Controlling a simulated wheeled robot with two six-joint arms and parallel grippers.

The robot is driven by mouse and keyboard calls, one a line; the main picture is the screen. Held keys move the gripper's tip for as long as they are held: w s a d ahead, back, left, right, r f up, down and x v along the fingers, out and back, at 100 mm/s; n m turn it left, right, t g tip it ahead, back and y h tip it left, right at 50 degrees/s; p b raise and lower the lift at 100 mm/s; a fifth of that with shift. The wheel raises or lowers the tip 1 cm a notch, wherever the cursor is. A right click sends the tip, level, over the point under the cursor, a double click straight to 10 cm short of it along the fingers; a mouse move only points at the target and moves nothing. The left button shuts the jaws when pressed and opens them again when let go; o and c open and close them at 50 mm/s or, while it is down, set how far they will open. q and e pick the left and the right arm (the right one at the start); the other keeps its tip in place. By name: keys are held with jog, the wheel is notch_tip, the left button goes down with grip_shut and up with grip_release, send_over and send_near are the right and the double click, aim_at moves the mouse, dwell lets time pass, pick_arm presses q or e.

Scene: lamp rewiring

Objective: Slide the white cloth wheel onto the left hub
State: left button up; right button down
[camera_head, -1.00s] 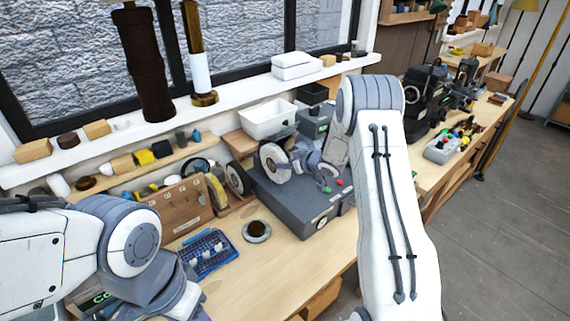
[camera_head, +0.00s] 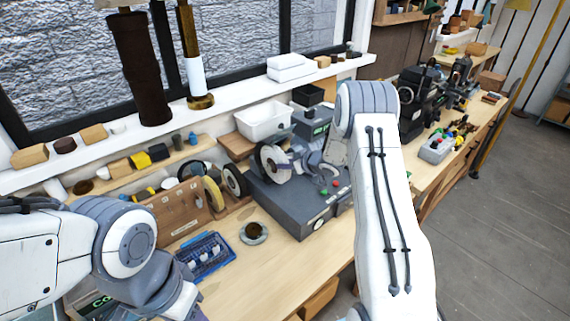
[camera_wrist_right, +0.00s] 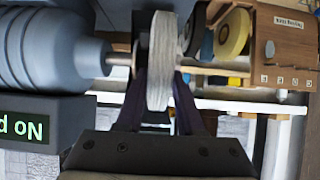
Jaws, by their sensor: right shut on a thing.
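The white cloth wheel (camera_head: 272,164) stands upright above the left part of the grey polishing machine (camera_head: 282,198). In the right wrist view the wheel (camera_wrist_right: 161,62) is edge-on between the fingers of my right gripper (camera_wrist_right: 160,92), which is shut on it. The left hub's thin metal spindle (camera_wrist_right: 119,59) comes from the blue-grey motor body (camera_wrist_right: 50,50) and meets the wheel's near side about at its middle. The wheel hides the spindle's end, so how far it sits on the spindle cannot be told. My left arm is at the lower left; its gripper is out of frame.
A wooden rack (camera_head: 175,212) with a yellow wheel (camera_head: 213,193) and a dark-rimmed wheel (camera_head: 234,180) stands left of the machine. A blue tray (camera_head: 204,256) and a small round dish (camera_head: 254,233) lie in front. A white bin (camera_head: 263,121) stands behind.

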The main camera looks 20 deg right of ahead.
jog(key=shift+d, duration=0.1)
jog(key=shift+w+d+p, duration=0.2)
jog(key=shift+d+p, duration=0.2)
jog(key=shift+d, duration=0.05)
jog(key=shift+w+d+p, duration=0.2)
jog(key=shift+d+p, duration=0.1)
jog(key=shift+d, duration=0.15)
dwell(1.0)
jog(key=shift+c, duration=2.2)
grip_release()
